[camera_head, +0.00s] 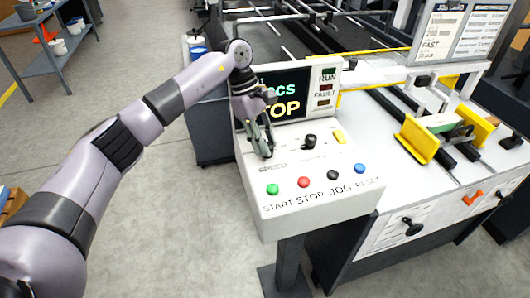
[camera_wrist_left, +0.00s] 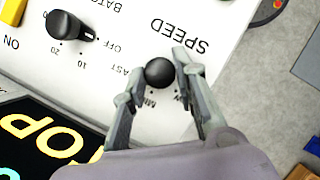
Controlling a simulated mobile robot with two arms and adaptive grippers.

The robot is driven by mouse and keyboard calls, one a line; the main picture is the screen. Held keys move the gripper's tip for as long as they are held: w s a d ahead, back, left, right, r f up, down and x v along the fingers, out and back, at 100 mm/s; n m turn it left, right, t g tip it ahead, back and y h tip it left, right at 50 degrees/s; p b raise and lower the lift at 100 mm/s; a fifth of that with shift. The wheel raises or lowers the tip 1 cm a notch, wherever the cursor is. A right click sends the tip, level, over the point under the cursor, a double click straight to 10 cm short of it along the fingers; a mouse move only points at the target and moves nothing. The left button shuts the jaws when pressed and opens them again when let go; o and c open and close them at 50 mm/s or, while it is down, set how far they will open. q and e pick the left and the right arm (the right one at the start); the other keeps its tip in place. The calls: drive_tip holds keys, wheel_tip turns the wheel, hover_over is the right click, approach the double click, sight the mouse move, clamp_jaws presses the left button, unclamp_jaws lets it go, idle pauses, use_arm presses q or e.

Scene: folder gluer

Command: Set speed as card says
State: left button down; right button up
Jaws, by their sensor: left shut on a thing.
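My left gripper (camera_head: 262,148) is over the left part of the white control panel (camera_head: 262,204). In the left wrist view its fingers (camera_wrist_left: 160,80) stand on either side of a round black speed knob (camera_wrist_left: 159,72), next to the SPEED label (camera_wrist_left: 178,36), and are shut on it. The knob's pointer cannot be made out, and part of the scale lettering is hidden by the fingers. In the head view the gripper covers the knob. Printed cards (camera_head: 440,40) stand at the upper right; one shows the word FAST, the rest is too small to read. My right gripper is not in view.
A black batch knob (camera_wrist_left: 70,27) and a yellow switch (camera_head: 340,137) are beside the speed knob. Green (camera_head: 272,189), red (camera_head: 304,182), black and blue (camera_head: 360,168) buttons line the panel's front. The screen (camera_head: 280,95) behind reads STOP.

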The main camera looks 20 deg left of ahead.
use_arm(q)
drive_tip(key=shift+w+f+m+g+y+b, duration=0.15)
drive_tip(key=shift+m+g+y+b, duration=0.2)
drive_tip(key=shift+m+b, duration=0.65)
drive_tip(key=shift+d+m+g, duration=0.1)
drive_tip(key=shift+m+g, duration=0.25)
drive_tip(key=shift+m, duration=0.85)
drive_tip(key=shift+r+y, duration=0.2)
drive_tip(key=shift+y, duration=0.05)
drive_tip(key=c, duration=1.3)
unclamp_jaws()
wheel_tip(320, 180, up, 10)
drive_tip(key=shift+f, duration=0.1)
